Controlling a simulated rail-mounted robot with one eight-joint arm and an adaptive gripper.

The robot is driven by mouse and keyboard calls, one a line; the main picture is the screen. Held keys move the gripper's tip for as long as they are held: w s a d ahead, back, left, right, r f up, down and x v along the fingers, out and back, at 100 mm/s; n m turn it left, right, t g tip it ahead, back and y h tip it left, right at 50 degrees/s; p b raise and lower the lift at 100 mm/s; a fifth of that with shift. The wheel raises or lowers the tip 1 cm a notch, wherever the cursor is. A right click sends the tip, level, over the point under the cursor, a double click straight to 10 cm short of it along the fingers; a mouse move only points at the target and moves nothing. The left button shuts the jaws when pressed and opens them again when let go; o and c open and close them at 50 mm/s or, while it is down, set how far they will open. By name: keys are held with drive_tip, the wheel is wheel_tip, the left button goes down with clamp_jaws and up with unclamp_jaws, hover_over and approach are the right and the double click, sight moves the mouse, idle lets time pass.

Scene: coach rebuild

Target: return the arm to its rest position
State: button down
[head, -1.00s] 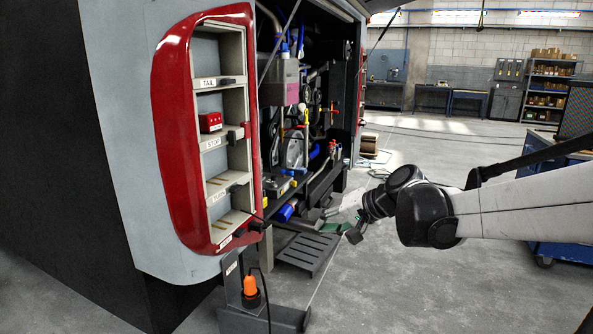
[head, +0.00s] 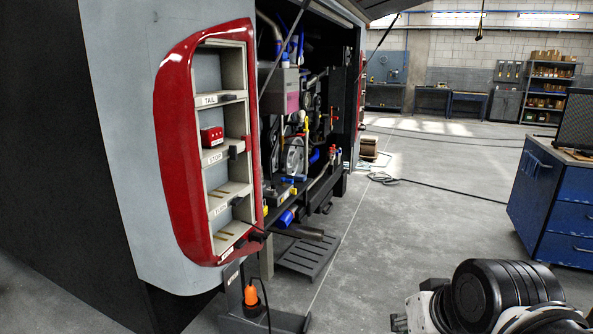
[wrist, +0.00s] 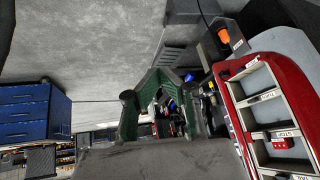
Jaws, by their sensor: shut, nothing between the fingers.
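My gripper (wrist: 155,78) shows in the wrist view as two green-edged fingers that come together at their tips, with nothing seen between them. It hangs in free air, apart from the coach. In the head view only dark and white links of my arm show, low at the bottom right. My gripper itself cannot be made out there.
The coach's red-framed lamp housing (head: 178,150) has labelled shelves, with a red block (head: 212,137) on one. An orange-topped item (head: 251,294) stands below it, near a slatted step (head: 308,256). A blue cabinet (head: 545,205) stands at right.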

drive_tip(key=shift+s+d+f+h, duration=0.25)
drive_tip(key=shift+s+d, duration=0.2)
drive_tip(key=shift+s, duration=0.3)
drive_tip(key=shift+s+d+f+h, duration=0.25)
drive_tip(key=shift+s+d, duration=0.15)
drive_tip(key=shift+s, duration=0.3)
idle(1.1)
